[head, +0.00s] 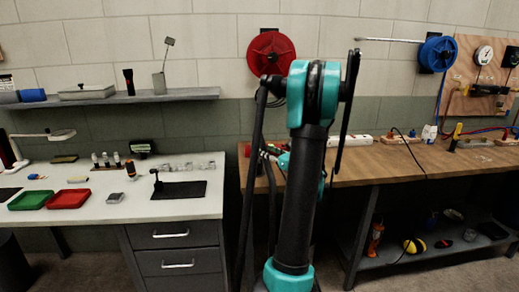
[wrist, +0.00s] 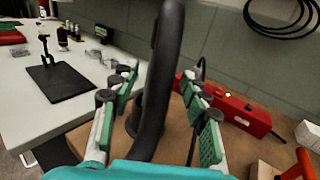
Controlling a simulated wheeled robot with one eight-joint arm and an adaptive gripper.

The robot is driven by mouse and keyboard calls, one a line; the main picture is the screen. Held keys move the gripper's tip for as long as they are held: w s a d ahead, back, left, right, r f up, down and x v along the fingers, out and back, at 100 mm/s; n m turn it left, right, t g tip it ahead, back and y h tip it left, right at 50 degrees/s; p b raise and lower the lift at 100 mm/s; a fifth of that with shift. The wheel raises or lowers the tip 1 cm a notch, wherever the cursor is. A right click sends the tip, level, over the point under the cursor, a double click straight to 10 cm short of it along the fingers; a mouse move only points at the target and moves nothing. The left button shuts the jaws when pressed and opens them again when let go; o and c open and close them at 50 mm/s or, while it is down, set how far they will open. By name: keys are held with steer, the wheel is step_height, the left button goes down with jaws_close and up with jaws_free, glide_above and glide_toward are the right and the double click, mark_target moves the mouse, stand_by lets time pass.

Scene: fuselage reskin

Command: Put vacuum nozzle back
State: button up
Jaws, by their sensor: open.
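My gripper (wrist: 160,100) is open in the wrist view, its green-padded fingers apart over the wooden bench. A thick black curved tube (wrist: 162,75) runs from the top of that view down between the fingers. I cannot tell whether it is the vacuum nozzle or a hose, or how near the fingers it is. Its lower end meets a dark round part (wrist: 133,122). In the head view my upright arm hides most of the gripper at the wooden bench's left end. Black hose-like lengths (head: 257,150) show beside my arm there.
The wooden bench (head: 375,168) carries a red box (wrist: 235,110) right of my gripper. The white bench (head: 90,210) at left holds red and green trays and a black mat (wrist: 62,82). A gap separates the benches. Red (head: 258,52) and blue (head: 437,55) reels hang on the wall.

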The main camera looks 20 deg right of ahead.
steer(key=v, duration=0.5)
steer(key=s+a+f+n+g, duration=0.3)
steer(key=a+n, duration=0.2)
steer(key=a, duration=0.2)
steer(key=s+a+f+n+g, duration=0.3)
steer(key=a+n, duration=0.2)
steer(key=a, duration=0.3)
steer(key=s+a+f+n+g, duration=0.2)
steer(key=a+n, duration=0.3)
steer(key=a, duration=0.2)
steer(key=s+a+f+n+g+h, duration=0.1)
steer(key=s+f+n+g+h, duration=0.1)
steer(key=s+n, duration=0.6)
steer(key=s+a+f+n+g+h, duration=0.2)
steer(key=s+f+n+h, duration=0.2)
steer(key=s+n, duration=0.5)
step_height(320, 180, down, 3)
steer(key=shift+s+r+g, duration=0.15)
steer(key=shift+s+g, duration=0.25)
steer(key=shift+s, duration=0.6)
